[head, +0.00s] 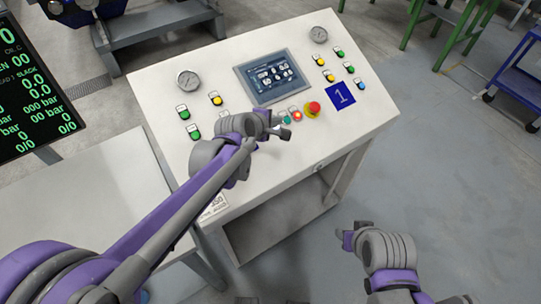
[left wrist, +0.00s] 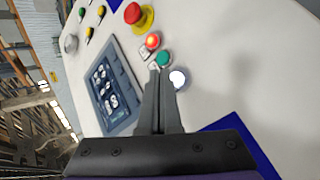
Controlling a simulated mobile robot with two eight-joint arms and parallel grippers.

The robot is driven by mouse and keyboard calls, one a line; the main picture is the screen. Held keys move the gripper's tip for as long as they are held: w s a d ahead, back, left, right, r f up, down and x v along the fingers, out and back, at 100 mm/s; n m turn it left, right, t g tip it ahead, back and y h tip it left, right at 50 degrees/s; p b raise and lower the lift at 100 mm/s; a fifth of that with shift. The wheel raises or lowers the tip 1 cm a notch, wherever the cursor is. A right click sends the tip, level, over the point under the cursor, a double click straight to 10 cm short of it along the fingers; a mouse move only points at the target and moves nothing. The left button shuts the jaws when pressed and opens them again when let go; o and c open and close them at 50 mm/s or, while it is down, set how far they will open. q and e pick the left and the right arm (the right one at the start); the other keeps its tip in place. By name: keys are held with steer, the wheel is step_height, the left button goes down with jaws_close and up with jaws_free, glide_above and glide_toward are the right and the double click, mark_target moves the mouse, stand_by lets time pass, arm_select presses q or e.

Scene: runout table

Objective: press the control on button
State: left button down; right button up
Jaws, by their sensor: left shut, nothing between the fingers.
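The control panel (head: 240,150) is a sloped white console top with a row of controls below its screen. In the head view a green button (head: 285,119), a lit red button (head: 296,114) and a red emergency stop on a yellow base (head: 313,109) show. The left wrist view also shows the green button (left wrist: 163,59), the lit red button (left wrist: 152,41) and a white lit button (left wrist: 178,79). My left gripper (head: 282,126) is shut and empty, its tips (left wrist: 160,74) beside the green and white buttons. Contact cannot be told. No label is readable.
A screen (head: 270,77), gauges (head: 188,80) and several yellow and green buttons share the panel.

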arm_select(q)
steer(key=r, duration=0.1)
steer(key=s+d+r+p, duration=0.1)
steer(key=r, duration=0.1)
steer(key=r+p, duration=0.1)
steer(key=r, duration=0.1)
steer(key=shift+s+d, duration=0.2)
steer(key=shift+s, duration=0.2)
arm_select(e)
steer(key=r, duration=0.1)
steer(key=w+r, duration=0.1)
steer(key=r, duration=0.1)
steer(key=shift+w+r, duration=0.1)
steer(key=shift+r, duration=0.2)
arm_select(q)
steer(key=s+a+f+m+g+y, duration=0.1)
steer(key=s+a+f+m, duration=0.1)
steer(key=s+a+m, duration=0.3)
steer(key=s+a+f+m+g+y, duration=0.1)
steer(key=s+a+m, duration=0.4)
steer(key=s, duration=0.8)
steer(key=s+a+f+m+g+y, duration=0.1)
steer(key=s+a+f+m+y, duration=0.1)
steer(key=s+a+f+m, duration=0.3)
steer(key=s+a, duration=0.2)
steer(key=s, duration=0.2)
steer(key=shift+a+g+y, duration=0.2)
steer(key=shift+g+y, duration=0.2)
arm_select(e)
steer(key=shift+a, duration=0.1)
